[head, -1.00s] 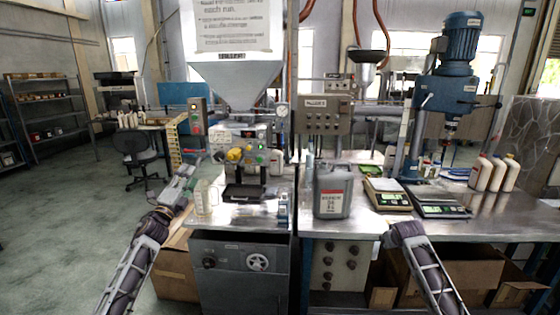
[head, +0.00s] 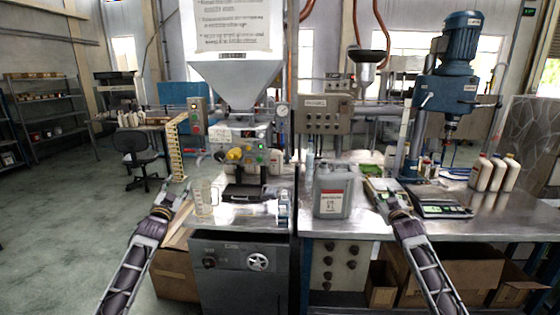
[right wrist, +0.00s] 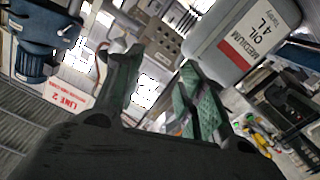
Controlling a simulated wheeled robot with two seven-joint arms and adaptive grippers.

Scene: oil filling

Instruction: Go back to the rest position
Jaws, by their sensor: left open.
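My left gripper (head: 180,196) is open and empty at the left of the filling machine's table, beside a clear container (head: 205,200). My right gripper (head: 374,190) is raised over the right bench, to the right of the grey oil can (head: 333,190). In the right wrist view its two green fingers (right wrist: 155,90) stand apart with nothing between them. The grey can, with its red and white label, also shows there at the upper right (right wrist: 240,30), apart from the fingers. The filling machine has a large hopper (head: 236,85) and a dark platform (head: 247,192).
A scale (head: 440,208) and several white bottles (head: 490,173) stand on the right bench (head: 375,226). A blue drill press (head: 447,90) rises behind the scale. A black chair (head: 135,155) and shelves (head: 45,115) are at the left, with open floor (head: 65,215) between.

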